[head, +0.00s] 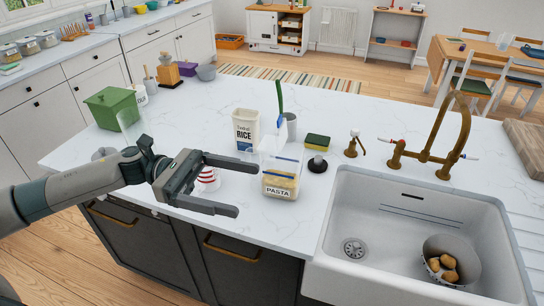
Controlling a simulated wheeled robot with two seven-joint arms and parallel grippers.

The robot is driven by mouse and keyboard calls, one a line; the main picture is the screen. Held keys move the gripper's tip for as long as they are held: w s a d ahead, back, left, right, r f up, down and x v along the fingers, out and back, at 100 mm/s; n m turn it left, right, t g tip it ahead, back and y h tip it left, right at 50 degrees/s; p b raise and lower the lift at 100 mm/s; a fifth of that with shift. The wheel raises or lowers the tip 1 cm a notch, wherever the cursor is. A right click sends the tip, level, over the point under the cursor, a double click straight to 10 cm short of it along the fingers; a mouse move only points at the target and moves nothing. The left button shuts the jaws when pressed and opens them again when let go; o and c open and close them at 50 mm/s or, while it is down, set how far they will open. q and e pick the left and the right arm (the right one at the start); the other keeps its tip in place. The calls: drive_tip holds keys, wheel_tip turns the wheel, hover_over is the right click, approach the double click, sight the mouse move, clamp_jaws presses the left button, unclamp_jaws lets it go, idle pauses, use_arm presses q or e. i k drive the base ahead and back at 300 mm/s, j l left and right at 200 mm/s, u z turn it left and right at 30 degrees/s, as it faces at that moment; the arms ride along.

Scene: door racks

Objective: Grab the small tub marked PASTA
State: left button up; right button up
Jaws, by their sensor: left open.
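The small tub marked PASTA (280,181) stands on the white island counter, left of the sink. It is see-through with pale contents, a blue-edged top and a dark-lettered label on its front. My left gripper (240,187) is open, its two dark fingers pointing right toward the tub. The fingertips look just left of the tub; I cannot tell from this view whether they touch it. My right gripper is not in view.
A green box (112,106) stands at left.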

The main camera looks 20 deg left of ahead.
sight(280, 176)
drive_tip(key=i+j, duration=0.3)
drive_tip(key=i, duration=0.15)
drive_tip(key=i+j, duration=0.35)
drive_tip(key=i, duration=0.05)
